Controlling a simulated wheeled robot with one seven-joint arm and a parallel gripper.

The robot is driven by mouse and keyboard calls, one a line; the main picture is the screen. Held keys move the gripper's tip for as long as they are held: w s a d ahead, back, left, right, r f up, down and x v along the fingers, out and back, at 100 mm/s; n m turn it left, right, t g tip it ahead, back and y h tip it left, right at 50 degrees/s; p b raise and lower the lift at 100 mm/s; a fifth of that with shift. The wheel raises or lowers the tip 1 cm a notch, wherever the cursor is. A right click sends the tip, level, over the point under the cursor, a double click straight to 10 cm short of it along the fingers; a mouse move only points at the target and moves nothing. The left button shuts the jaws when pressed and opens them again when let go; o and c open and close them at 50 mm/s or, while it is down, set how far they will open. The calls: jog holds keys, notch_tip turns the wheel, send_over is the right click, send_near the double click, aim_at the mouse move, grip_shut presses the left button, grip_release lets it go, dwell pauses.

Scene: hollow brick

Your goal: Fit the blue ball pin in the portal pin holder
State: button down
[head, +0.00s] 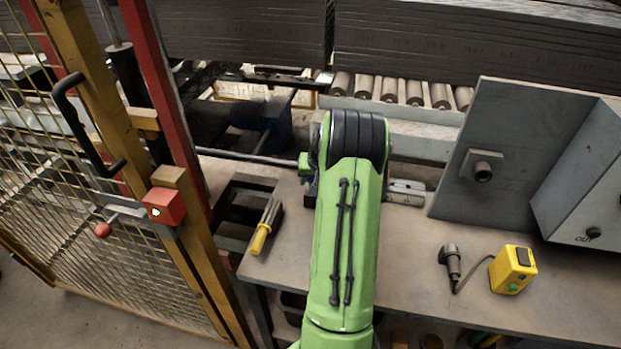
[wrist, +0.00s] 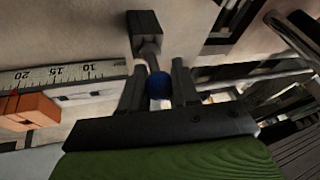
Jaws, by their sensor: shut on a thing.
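The blue ball pin (wrist: 159,86) shows in the wrist view as a round blue head between the two dark fingers of my gripper (wrist: 156,74). My gripper is shut on it. A short grey shaft (wrist: 151,60) runs from beside the ball to a dark square block (wrist: 144,27) beyond the fingertips. I cannot tell whether this block is the portal pin holder, or whether the shaft sits in it or only lines up with it. In the head view my green arm hides the gripper, the pin and the bench spot under them.
The wrist view shows a ruler (wrist: 70,72) and an orange block (wrist: 28,110) at left. In the head view, a yellow-handled tool (head: 265,230) lies left of my arm. A grey panel (head: 510,145), a dark handheld device (head: 452,262) and a yellow box (head: 513,269) stand right. A mesh gate (head: 90,210) bounds the left.

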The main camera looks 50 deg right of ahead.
jog(key=c, duration=0.8)
grip_release()
jog(key=shift+o, duration=0.2)
jog(key=shift+r, duration=0.15)
jog(key=p+v, duration=0.2)
jog(key=v, duration=1.3)
jog(key=shift+r+p, duration=0.25)
jog(key=shift+p, duration=0.15)
jog(key=shift+s, duration=0.15)
